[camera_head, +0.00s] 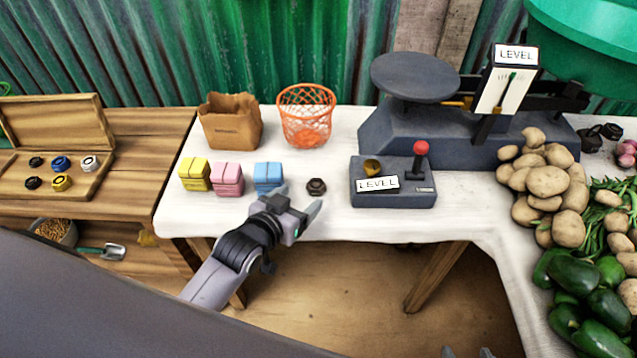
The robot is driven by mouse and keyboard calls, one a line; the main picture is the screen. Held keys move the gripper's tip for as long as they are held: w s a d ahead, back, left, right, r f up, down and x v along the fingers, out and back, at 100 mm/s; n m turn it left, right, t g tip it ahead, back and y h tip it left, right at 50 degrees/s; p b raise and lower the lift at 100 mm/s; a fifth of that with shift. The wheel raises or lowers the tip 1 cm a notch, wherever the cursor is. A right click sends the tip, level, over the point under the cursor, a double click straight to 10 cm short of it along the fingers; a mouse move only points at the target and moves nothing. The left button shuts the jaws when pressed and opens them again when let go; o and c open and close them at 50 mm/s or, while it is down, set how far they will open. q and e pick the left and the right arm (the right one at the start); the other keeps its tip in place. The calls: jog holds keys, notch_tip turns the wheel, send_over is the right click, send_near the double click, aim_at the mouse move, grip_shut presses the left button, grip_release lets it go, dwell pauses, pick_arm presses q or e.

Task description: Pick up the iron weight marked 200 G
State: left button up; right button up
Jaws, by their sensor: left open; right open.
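A small dark brown iron weight (316,187) stands on the white-covered table, in front of the orange basket. Its marking is too small to read. My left gripper (300,203) is open and empty, just in front of the weight and slightly left of it. Its fingers point away from me, and the weight lies just beyond the fingertips. My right gripper (468,352) shows only as fingertips at the bottom edge, open. Several weights, black, blue, white and yellow, lie in an open wooden box (92,192) at the left; their marks are unreadable.
Yellow (195,174), pink (228,180) and blue (267,178) packets stand left of the weight. Behind are a paper bag (231,121) and an orange basket (305,117). A lever box (393,195) and scale (440,137) stand right, with potatoes (548,181) and green vegetables (598,305) beyond.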

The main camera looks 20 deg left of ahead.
aim_at(315, 186)
pick_arm(q)
jog(key=shift+b+x, duration=0.35)
jog(key=shift+x, duration=3.05)
jog(key=shift+d+r, duration=0.2)
jog(key=c, duration=1.3)
